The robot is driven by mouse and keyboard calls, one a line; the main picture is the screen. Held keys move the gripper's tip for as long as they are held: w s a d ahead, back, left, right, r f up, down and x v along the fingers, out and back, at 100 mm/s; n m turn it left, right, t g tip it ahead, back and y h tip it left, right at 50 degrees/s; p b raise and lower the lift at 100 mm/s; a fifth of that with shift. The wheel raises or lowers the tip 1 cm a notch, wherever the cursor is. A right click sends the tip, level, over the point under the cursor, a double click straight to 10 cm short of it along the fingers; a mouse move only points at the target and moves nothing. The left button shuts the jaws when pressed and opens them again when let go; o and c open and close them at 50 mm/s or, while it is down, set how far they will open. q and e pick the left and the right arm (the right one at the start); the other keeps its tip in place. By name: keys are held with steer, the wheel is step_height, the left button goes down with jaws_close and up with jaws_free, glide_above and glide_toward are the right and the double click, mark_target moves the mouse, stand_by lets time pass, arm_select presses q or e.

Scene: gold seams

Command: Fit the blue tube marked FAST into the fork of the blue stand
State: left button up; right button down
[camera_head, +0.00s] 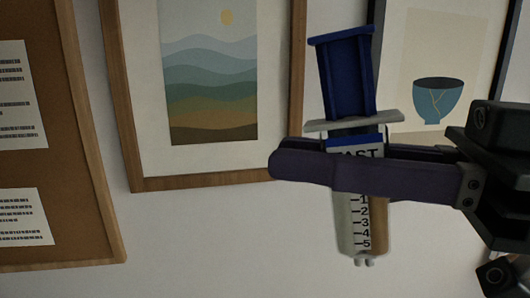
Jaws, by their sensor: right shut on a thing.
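The tube marked FAST (352,215) is in the head view, right of centre. It looks like a syringe, with a blue plunger on top, a pale flange, and a clear barrel with black numbers and two small tips at the bottom. It stands nearly upright, tilted slightly. My right gripper (325,170) comes in from the right and is shut around the barrel just below the flange. Its purple fingers cover part of the FAST label. The blue stand and its fork are not in view. My left gripper is not in view.
Behind the tube is a pale wall (210,240). On it hang a framed landscape picture (210,75), a framed picture of a blue bowl (437,100), and a cork board (60,180) with papers at the left. No table surface shows.

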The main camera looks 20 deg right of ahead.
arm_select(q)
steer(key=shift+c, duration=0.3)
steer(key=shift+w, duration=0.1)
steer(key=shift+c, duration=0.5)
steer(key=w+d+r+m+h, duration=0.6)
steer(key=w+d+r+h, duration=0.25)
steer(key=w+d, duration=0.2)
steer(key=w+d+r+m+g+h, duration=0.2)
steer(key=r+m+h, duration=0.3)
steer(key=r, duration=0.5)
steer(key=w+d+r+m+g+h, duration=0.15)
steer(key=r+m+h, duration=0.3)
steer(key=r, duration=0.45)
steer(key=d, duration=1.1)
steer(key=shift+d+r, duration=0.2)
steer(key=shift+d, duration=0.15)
arm_select(e)
steer(key=w+a+n+g+y, duration=0.1)
steer(key=a+n+g+y, duration=0.2)
steer(key=a+n+g, duration=0.3)
steer(key=a+g, duration=0.2)
steer(key=g, duration=0.2)
steer(key=shift+w+r+n, duration=0.3)
steer(key=shift+r+n, duration=0.05)
steer(key=shift+n, duration=0.05)
